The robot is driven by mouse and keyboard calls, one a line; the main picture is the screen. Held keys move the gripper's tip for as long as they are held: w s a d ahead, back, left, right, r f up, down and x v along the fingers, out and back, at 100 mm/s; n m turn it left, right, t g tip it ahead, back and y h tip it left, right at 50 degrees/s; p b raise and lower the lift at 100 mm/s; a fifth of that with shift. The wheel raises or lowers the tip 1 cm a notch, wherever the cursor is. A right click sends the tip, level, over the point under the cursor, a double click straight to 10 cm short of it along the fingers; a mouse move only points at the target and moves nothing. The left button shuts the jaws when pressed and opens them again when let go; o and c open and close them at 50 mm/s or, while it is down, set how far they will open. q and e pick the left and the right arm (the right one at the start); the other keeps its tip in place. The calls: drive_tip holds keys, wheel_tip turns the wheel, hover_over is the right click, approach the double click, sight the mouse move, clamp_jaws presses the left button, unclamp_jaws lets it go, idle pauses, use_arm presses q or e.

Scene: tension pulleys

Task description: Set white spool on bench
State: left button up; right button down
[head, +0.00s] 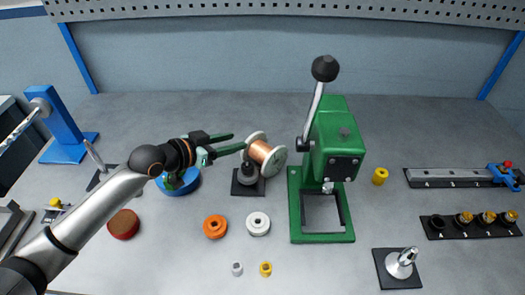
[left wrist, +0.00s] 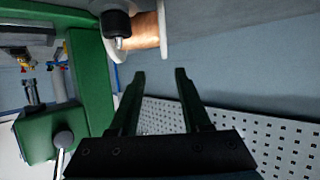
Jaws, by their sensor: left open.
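A spool (head: 265,152) with white flanges and copper wire lies on its side at a small black stand (head: 248,184). Another round white piece (head: 258,224), like a small spool or pulley, lies flat on the grey bench (head: 330,265) in front of it. My left gripper (head: 238,142) is open just left of the copper-wound spool, with nothing between its fingers. In the left wrist view the fingers (left wrist: 160,75) are apart, and the spool (left wrist: 146,30) shows past their tips, partly behind a dark knob (left wrist: 117,22). My right gripper is not seen.
A green lever press (head: 335,150) stands right of the spool. An orange ring (head: 215,227), a blue round piece (head: 180,186) and a dark red disc (head: 123,224) lie left. Racks with small parts (head: 470,225) are at the right. The front middle of the bench is mostly clear.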

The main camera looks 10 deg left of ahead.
sight(261, 134)
use_arm(q)
drive_tip(key=b+x, duration=0.5)
drive_tip(key=x, duration=0.2)
drive_tip(key=shift+a+f, duration=0.1)
drive_tip(key=shift+f, duration=0.05)
drive_tip(key=b+x, duration=0.4)
drive_tip(key=b, duration=0.1)
drive_tip(key=shift+w+a+f, duration=0.15)
drive_tip(key=shift+w+f, duration=0.1)
drive_tip(key=shift+w, duration=0.45)
clamp_jaws()
